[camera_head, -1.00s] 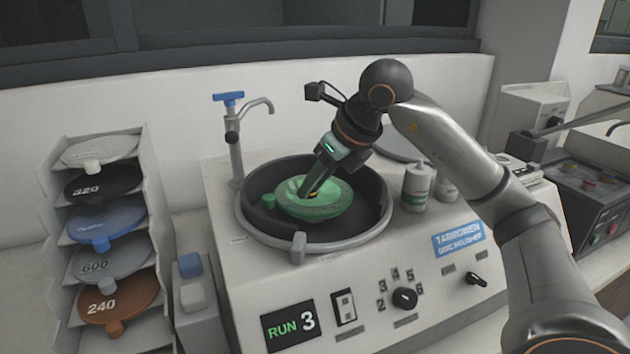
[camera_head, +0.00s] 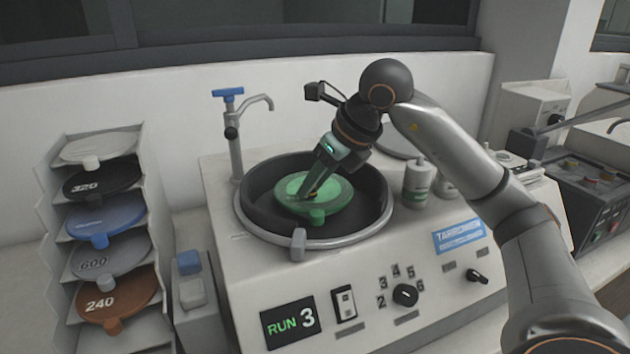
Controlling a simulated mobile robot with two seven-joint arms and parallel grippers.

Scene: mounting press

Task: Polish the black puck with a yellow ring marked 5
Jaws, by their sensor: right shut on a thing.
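My right gripper (camera_head: 312,192) points down into the bowl of the disc polisher (camera_head: 228,262), its fingertips at the face of the green disc (camera_head: 338,196). It is shut on a small dark thing, mostly hidden by the fingers; its ring and number cannot be read. The green disc lies in the black bowl (camera_head: 372,205) with its tab at the front. The display (camera_head: 290,322) reads RUN 3. The speed knob (camera_head: 405,295) sits among numbers on the front panel. My left gripper is out of view.
A rack (camera_head: 150,200) at the left holds several discs, including a brown 240 disc (camera_head: 118,295). A blue-handled tap (camera_head: 233,130) stands behind the bowl. Another machine (camera_head: 590,205) is at the far right.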

